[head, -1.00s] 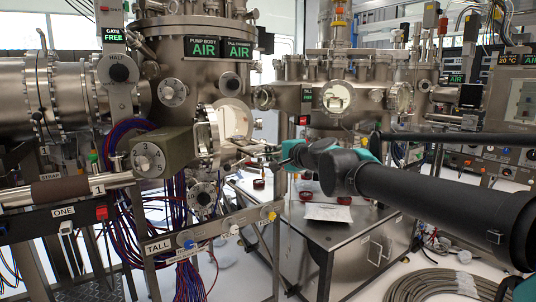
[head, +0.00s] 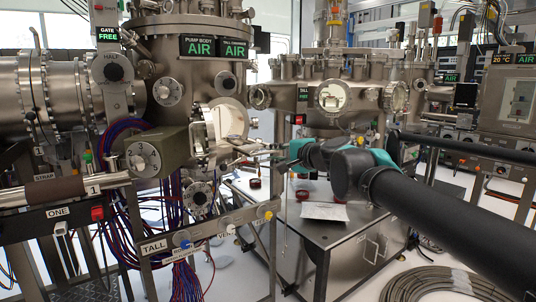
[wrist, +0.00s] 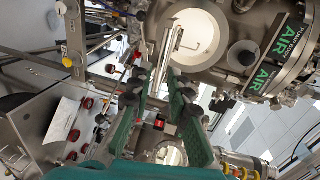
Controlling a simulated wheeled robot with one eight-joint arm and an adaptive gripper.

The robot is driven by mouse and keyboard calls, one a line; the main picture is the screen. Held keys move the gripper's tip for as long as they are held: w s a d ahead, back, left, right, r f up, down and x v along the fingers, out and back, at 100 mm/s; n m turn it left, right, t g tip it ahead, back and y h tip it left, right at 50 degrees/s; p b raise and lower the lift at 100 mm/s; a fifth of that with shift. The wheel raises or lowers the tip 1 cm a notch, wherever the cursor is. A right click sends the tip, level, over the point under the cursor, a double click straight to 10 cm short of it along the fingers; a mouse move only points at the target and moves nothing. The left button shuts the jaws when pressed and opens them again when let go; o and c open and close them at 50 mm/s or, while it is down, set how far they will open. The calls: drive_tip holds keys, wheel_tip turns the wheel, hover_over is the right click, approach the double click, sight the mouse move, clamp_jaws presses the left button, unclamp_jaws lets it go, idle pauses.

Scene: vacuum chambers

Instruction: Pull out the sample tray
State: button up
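The sample tray (wrist: 168,47) is a narrow, shiny metal strip reaching out of the open round port (wrist: 208,38) in the wrist view. In the head view the tray (head: 240,144) shows small in front of the port's pale opening (head: 231,118). My gripper (wrist: 160,78) has its two green fingers apart in the wrist view, pointing toward the port. The tray's outer end lies close to the fingertips, roughly in line with the gap. I see no clear contact. In the head view my gripper (head: 275,153) is just right of the tray, its fingertips small and hard to make out.
A metal bench (head: 345,228) with a white sheet (head: 325,211) is below my arm. A labelled valve rail (head: 215,234) runs below the port. Coiled hose (head: 440,284) lies on the floor at right.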

drive_tip(key=v, duration=0.7)
wheel_tip(320, 180, down, 14)
drive_tip(key=n+g+h, duration=0.1)
drive_tip(key=n+g, duration=0.2)
drive_tip(key=n, duration=0.1)
drive_tip(key=s+d+f+n+g+h, duration=0.2)
drive_tip(key=s+d+f, duration=0.2)
drive_tip(key=f, duration=0.5)
drive_tip(key=s+d+f+n+g+h, duration=0.2)
drive_tip(key=s+d+f+h, duration=0.1)
drive_tip(key=f, duration=0.6)
drive_tip(key=s+d+f+n+g+h, duration=0.1)
drive_tip(key=s+d+f, duration=0.4)
drive_tip(key=f, duration=0.5)
drive_tip(key=shift+s+n+g+h, duration=0.4)
drive_tip(key=shift+s+n+h, duration=0.1)
drive_tip(key=shift+n+h, duration=0.5)
